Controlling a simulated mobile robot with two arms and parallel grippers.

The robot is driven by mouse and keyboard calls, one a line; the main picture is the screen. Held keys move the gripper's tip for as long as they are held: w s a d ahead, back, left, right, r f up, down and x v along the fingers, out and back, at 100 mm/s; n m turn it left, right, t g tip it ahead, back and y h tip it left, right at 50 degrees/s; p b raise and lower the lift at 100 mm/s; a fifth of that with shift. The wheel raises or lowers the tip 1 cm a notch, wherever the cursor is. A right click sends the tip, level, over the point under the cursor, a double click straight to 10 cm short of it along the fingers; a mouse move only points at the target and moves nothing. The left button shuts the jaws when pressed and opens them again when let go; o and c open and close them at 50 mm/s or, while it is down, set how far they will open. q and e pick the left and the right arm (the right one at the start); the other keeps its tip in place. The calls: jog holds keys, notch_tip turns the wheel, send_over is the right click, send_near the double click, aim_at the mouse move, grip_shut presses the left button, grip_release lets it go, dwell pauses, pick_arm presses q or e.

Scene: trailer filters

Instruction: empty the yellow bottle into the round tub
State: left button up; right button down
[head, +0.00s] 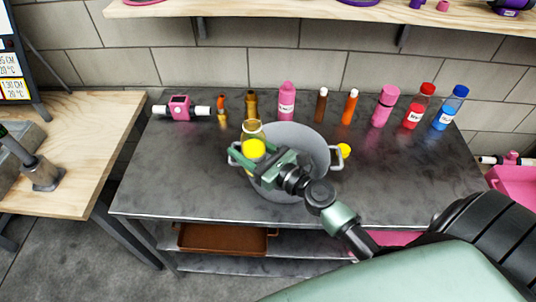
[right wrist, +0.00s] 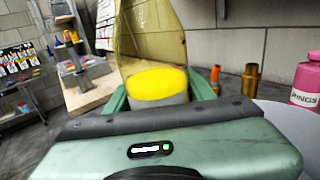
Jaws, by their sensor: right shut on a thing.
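My right gripper (head: 268,168) is shut on the yellow bottle (head: 252,128), a see-through yellowish bottle with bright yellow in its lower part. The bottle is held above the left side of the round tub (head: 312,143), a wide grey pot with side handles. I see no stream coming from the bottle; its exact tilt is hard to tell. In the right wrist view the bottle (right wrist: 150,40) stands between the green fingers, its yellow contents (right wrist: 157,85) close to the palm. My gripper and arm hide part of the tub. My left gripper is not in view.
The tub stands on a dark metal table (head: 180,170). A yellow cap (head: 344,150) lies by its right handle. Several bottles, including a pink one (head: 286,101) and a red one (head: 418,107), line the back. A shelf (head: 300,10) hangs above. The table's front left is clear.

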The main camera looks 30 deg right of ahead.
jog(key=shift+a, duration=0.2)
jog(key=shift+d, duration=0.1)
jog(key=shift+r+m, duration=0.15)
jog(key=shift+m, duration=0.25)
